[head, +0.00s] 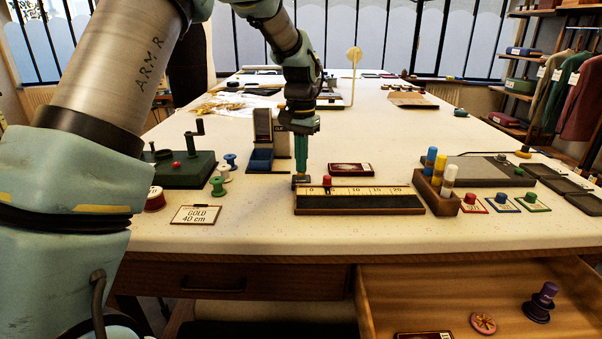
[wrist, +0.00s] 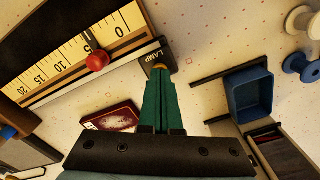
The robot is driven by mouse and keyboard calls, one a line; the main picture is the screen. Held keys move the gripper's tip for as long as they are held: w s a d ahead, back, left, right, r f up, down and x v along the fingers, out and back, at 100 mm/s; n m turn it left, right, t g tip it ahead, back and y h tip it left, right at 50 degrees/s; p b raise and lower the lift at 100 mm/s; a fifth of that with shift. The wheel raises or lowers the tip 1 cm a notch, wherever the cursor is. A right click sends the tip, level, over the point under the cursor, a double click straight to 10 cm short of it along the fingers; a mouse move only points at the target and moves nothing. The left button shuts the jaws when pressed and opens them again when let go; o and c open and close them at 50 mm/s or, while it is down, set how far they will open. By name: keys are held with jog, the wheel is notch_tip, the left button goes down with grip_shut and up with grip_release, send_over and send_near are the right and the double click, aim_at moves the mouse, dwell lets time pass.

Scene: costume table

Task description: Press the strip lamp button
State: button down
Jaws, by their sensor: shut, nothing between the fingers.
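The strip lamp button shows in the wrist view as a small dark plate (wrist: 152,54) lettered LAMP. A small yellow-orange spot shows on it at my fingertips. In the head view the plate (head: 300,182) sits at the left end of the measuring strip (head: 360,191). My gripper (head: 301,176) points down over this plate, with its green fingers shut and empty. In the wrist view the fingertips (wrist: 160,72) overlap the plate's edge and partly hide the button. I cannot tell whether they touch it or whether it is pressed in.
A red knob (head: 327,181) stands on the strip just right of my fingers. A dark red box (head: 351,169) lies behind it. A blue bin (head: 261,159) and thread spools (head: 218,186) stand to the left. A wooden holder (head: 437,195) stands right. A drawer (head: 450,300) is open in front.

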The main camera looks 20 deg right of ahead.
dwell(0.4)
jog(key=shift+r+p, duration=2.85)
jog(key=shift+r, duration=0.5)
jog(key=s+a+f+n+t, duration=0.1)
jog(key=s+a+n, duration=0.15)
jog(key=a, duration=1.15)
jog(key=s+a+n, duration=0.1)
jog(key=a+n, duration=0.3)
jog(key=a, duration=1)
jog(key=s+a+f+n, duration=0.2)
jog(key=s+a+n, duration=0.1)
jog(key=s+a, duration=0.4)
jog(key=shift+s+a+t, duration=0.25)
jog(key=shift+a+t, duration=0.05)
jog(key=shift+a, duration=0.55)
jog(key=shift+d, duration=0.1)
